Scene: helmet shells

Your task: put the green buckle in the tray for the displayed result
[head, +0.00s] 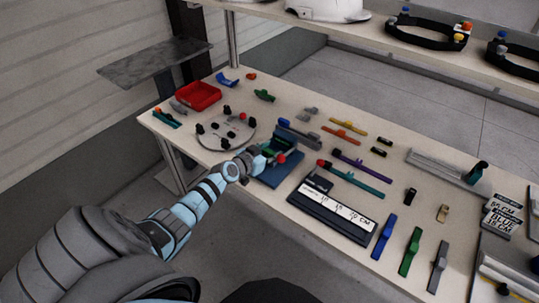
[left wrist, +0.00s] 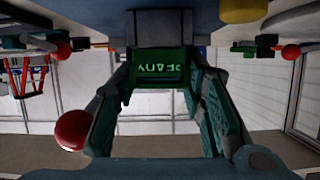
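A green buckle-like piece (head: 264,95) lies on the bench behind the round plate; I take it as the green buckle. My left gripper (head: 268,152) is at a blue tester-like device (head: 281,172) with a red knob (head: 282,158). In the left wrist view the fingers (left wrist: 160,75) stand apart, with a lit green display (left wrist: 157,73) showing between them. Its letters are upside down and seem to read READY. A red ball (left wrist: 74,130) is beside the left finger. Contact at the fingertips is unclear. A red tray (head: 190,101) stands at the back left. My right gripper is not in view.
A round plate (head: 236,133) with black pegs is left of the device. A blue piece (head: 228,80) and a small orange one (head: 251,76) lie behind. Coloured strips and a lettered board (head: 335,212) lie to the right. A shelf with helmet shells (head: 330,9) is above.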

